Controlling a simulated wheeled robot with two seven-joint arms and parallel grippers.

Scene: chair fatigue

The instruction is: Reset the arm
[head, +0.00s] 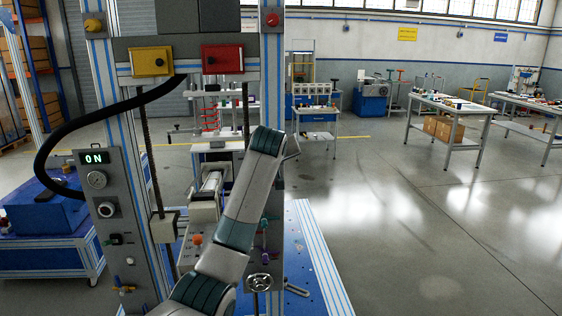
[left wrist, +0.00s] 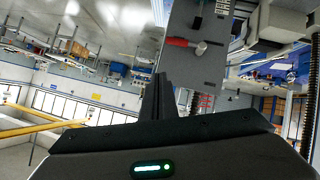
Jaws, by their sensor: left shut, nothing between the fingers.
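My left arm rises from the bottom of the head view across the middle of the chair test rig (head: 107,215). Its gripper is not clearly visible there, being mostly hidden behind the arm's end. In the left wrist view my left gripper (left wrist: 161,88) has its dark fingers together, with nothing held. Beyond the fingertips is a grey panel (left wrist: 205,72) with a red-handled lever or valve (left wrist: 188,43); the fingers look apart from it, though the exact gap cannot be told. The wrist picture is tilted and looks upside down. My right gripper is not in view.
Workbenches (head: 450,106) stand at the back right. The floor (head: 420,230) on the right is clear.

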